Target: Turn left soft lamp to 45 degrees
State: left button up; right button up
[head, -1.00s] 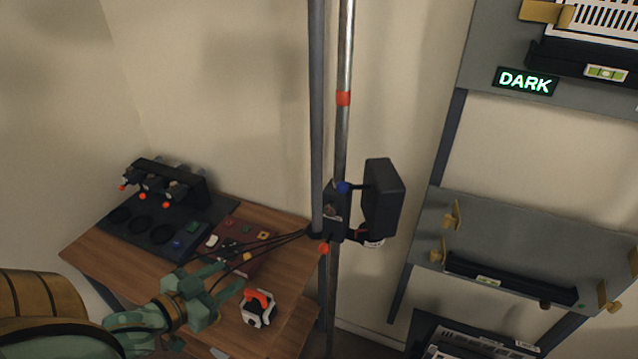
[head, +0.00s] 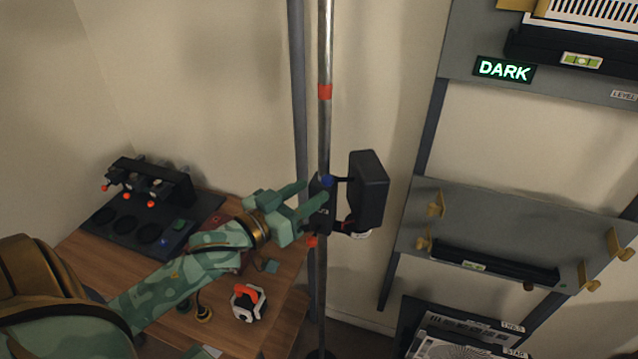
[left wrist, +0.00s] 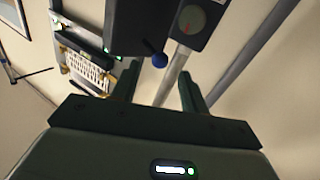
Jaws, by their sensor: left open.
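A black box-shaped lamp (head: 370,192) hangs on a metal pole (head: 325,130), held by a dark clamp block (head: 320,203) with a blue knob (head: 327,181). It is the only such lamp in view. My left gripper (head: 313,194) is open and empty, with its fingers pointing at the clamp block from the left. In the left wrist view, the open fingers (left wrist: 158,78) sit below the blue knob (left wrist: 158,60), the lamp's dark body (left wrist: 132,25) and the block with a round dial (left wrist: 194,20). I cannot tell if the fingers touch anything. My right gripper is not in view.
A wooden table (head: 285,315) at lower left bears a black rack (head: 150,180) and a white-and-orange item (head: 247,302). A grey shelf frame (head: 500,232) with a lit DARK sign (head: 503,69) stands right. A second dark upright (head: 298,100) stands beside the pole.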

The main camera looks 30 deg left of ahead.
aim_at(323, 184)
pick_arm(q)
jog(key=shift+x, duration=1.9)
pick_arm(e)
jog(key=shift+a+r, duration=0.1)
